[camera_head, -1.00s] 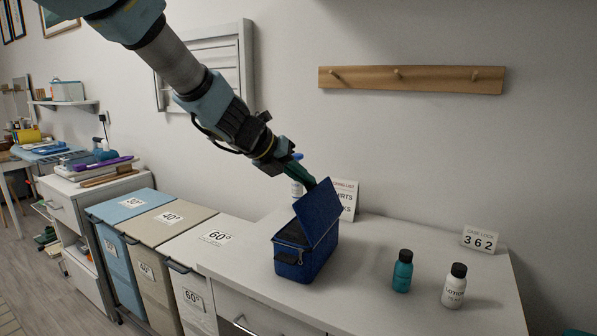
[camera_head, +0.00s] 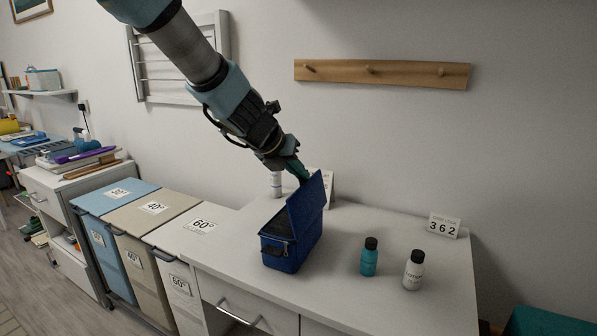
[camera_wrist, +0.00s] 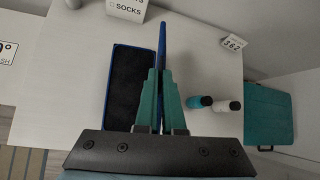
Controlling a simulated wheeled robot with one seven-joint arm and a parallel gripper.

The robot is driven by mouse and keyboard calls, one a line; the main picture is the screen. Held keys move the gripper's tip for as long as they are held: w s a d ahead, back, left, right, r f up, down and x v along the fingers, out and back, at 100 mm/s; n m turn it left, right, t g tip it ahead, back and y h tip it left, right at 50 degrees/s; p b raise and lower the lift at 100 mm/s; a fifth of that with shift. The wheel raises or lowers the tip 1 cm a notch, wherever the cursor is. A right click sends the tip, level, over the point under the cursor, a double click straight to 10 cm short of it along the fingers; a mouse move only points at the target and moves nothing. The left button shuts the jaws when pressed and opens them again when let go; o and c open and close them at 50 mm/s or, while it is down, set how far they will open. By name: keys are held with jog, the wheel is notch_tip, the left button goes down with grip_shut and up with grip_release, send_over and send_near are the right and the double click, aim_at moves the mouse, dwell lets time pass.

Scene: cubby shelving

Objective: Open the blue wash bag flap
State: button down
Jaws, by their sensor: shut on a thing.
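The blue wash bag (camera_head: 284,257) stands on the white counter, its dark inside (camera_wrist: 125,95) showing in the wrist view. Its flap (camera_head: 310,208) is raised and stands roughly upright along the right side of the opening. In the wrist view the flap (camera_wrist: 162,38) shows nearly edge-on as a thin blue strip. My gripper (camera_head: 301,178) is at the flap's upper edge, coming down from the upper left. In the wrist view its green fingers (camera_wrist: 160,75) are shut on the flap. The exact contact is partly hidden by the fingers.
A teal bottle (camera_head: 369,257) and a white lotion bottle (camera_head: 413,270) stand right of the bag. A number card (camera_head: 443,226) is farther right. A white bottle (camera_head: 277,185) and a sign (camera_head: 327,186) are behind the bag. Laundry bins (camera_head: 150,225) stand left of the counter.

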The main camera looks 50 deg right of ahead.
dwell(0.8)
jog(key=c, duration=1)
grip_release()
jog(key=shift+w+p+v, duration=0.15)
jog(key=shift+p+v, duration=0.65)
jog(key=shift+v, duration=1.25)
jog(key=shift+w+p+v, duration=0.15)
jog(key=shift+p+v, duration=0.7)
jog(key=shift+v, duration=1.25)
jog(key=shift+w+p+v, duration=0.15)
jog(key=shift+p+v, duration=0.65)
jog(key=shift+v, duration=1.25)
jog(key=shift+a+f, duration=0.1)
jog(key=p+v, duration=0.1)
jog(key=v, duration=0.9)
jog(key=shift+s+a+r, duration=0.1)
jog(key=shift+a+r, duration=0.2)
